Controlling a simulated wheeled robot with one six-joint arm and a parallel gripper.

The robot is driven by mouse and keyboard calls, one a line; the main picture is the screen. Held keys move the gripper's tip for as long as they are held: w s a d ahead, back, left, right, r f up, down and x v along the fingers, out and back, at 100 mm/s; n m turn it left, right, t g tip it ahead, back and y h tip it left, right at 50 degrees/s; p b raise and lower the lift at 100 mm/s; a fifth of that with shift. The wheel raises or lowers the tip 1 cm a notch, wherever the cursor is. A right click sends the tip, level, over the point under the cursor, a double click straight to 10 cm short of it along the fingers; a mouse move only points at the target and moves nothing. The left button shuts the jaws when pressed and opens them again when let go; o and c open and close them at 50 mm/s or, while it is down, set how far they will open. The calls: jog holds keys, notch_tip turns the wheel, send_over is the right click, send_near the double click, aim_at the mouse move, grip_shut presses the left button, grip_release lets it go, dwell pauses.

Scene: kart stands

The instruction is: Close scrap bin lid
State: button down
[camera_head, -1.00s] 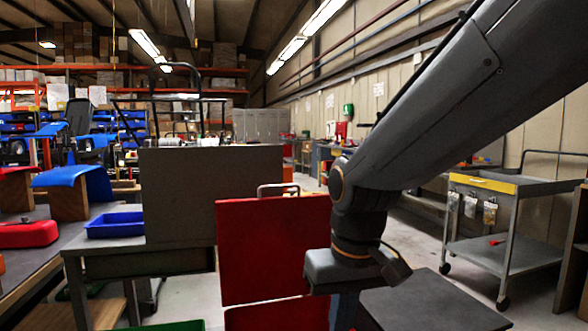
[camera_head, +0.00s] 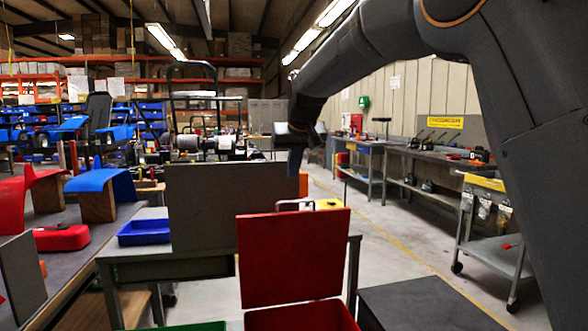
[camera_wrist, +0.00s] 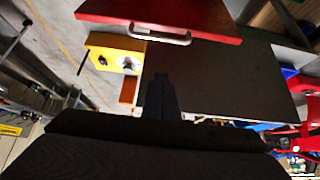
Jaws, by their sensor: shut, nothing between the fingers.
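The red scrap bin lid (camera_head: 293,262) stands open, roughly upright, at the back of the red bin (camera_head: 300,318), whose lower part is cut off by the picture's bottom edge. A light metal handle (camera_head: 294,205) sits on the lid's top edge. In the wrist view the lid (camera_wrist: 165,12) lies along the top, with its handle (camera_wrist: 160,34) below it. My gripper (camera_head: 296,160) is shut and empty, held higher than the lid and apparently beyond it. Its dark fingers (camera_wrist: 161,95) point towards the handle in the wrist view, apart from it.
A grey upright panel (camera_head: 230,205) stands on a workbench behind the lid, with a blue tray (camera_head: 145,232) to its left. A yellow object (camera_wrist: 115,53) is close by the handle. A dark box top (camera_head: 425,308) is right of the bin. Open floor lies farther right.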

jog(key=x, duration=0.7)
jog(key=shift+f, duration=0.1)
jog(key=shift+s+d+f+p, duration=0.1)
jog(key=shift+s+d+f, duration=0.1)
jog(key=shift+s, duration=0.45)
jog(key=shift+s+d+f+p, duration=0.1)
jog(key=shift+s+d, duration=0.1)
jog(key=shift+s, duration=0.4)
jog(key=shift+s+d+f+p, duration=0.1)
jog(key=shift+s+d+f, duration=0.05)
jog(key=shift+s, duration=0.5)
